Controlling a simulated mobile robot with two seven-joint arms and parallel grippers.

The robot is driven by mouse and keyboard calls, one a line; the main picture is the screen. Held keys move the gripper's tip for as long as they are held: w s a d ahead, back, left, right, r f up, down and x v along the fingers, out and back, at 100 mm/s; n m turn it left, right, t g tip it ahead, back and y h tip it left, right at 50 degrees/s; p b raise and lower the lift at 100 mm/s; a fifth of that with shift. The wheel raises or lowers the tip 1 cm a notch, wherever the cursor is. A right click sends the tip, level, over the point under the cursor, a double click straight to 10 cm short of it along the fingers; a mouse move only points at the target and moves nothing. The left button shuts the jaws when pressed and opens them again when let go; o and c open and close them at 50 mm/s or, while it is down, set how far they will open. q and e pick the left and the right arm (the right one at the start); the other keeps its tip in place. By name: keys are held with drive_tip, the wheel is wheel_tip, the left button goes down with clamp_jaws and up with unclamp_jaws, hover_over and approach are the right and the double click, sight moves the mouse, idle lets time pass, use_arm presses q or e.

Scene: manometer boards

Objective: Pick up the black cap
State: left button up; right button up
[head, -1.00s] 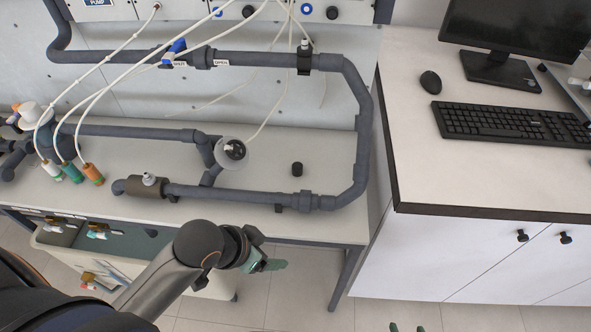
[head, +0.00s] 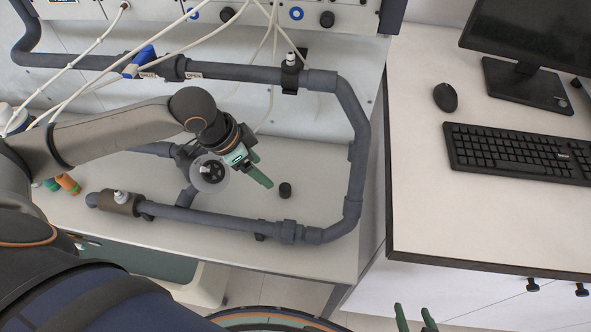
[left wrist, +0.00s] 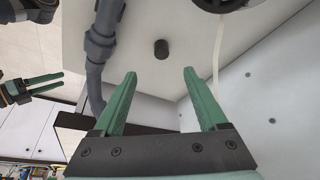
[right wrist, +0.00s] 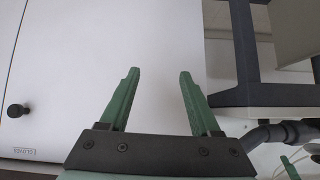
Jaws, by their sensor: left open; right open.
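The black cap (head: 285,190) is a small dark cylinder standing on the light bench top (head: 318,205), inside the loop of grey pipe. In the left wrist view the cap (left wrist: 161,49) shows beyond and between the two green fingertips, apart from them. My left gripper (head: 262,176) is over the bench just left of the cap, open and empty; its fingers also show in the left wrist view (left wrist: 160,74). My right gripper (head: 413,312) is at the bottom edge of the head view, open and empty, facing a white cabinet front in the right wrist view (right wrist: 158,74).
Grey pipe (head: 355,160) runs right of and in front of the cap. A round clear-rimmed fitting (head: 209,174) stands left of it. White tubes (head: 75,62) hang from the panel behind. A desk with keyboard (head: 520,153) and mouse (head: 445,97) is at right.

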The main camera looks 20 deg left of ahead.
use_arm(q)
drive_tip(key=w+f, duration=0.1)
hover_over(284, 188)
drive_tip(key=s+a, duration=0.2)
wheel_tip(284, 188, down, 5)
drive_tip(key=shift+d+f+b, duration=0.1)
drive_tip(key=shift+b, duration=0.3)
drive_tip(key=shift+x, duration=2.85)
drive_tip(key=shift+w+d, duration=0.1)
clamp_jaws()
use_arm(e)
drive_tip(key=shift+f, duration=0.85)
